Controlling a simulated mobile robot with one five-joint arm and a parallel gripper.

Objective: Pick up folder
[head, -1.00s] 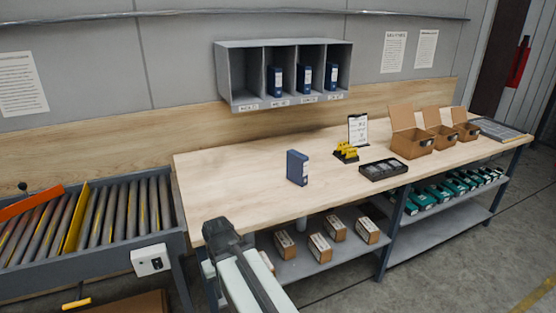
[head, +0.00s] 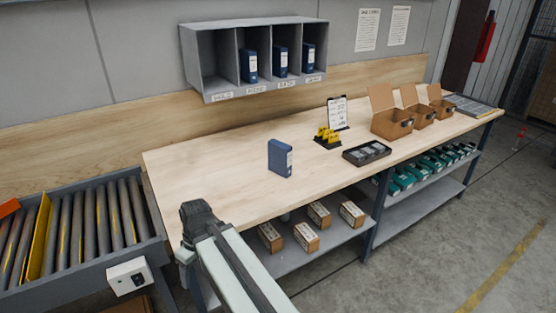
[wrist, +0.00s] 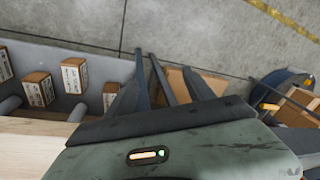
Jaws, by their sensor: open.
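A blue folder (head: 280,158) with a pale spine label stands upright on the wooden workbench (head: 215,165), left of its middle. Nothing touches it. My gripper (wrist: 165,68) shows in the wrist view with its dark fingers apart and nothing between them. It points down past the bench toward the floor and is away from the folder. In the head view my arm reaches up near the bench's front left corner, and the fingers cannot be made out there. The folder is not in the wrist view.
A wall rack (head: 222,88) holds several blue folders; its leftmost compartment is empty. A black tray (head: 366,153), a yellow-and-black holder (head: 327,138), a clipboard (head: 337,112) and open cardboard boxes (head: 392,122) stand right of the folder. A roller conveyor (head: 90,225) is at left.

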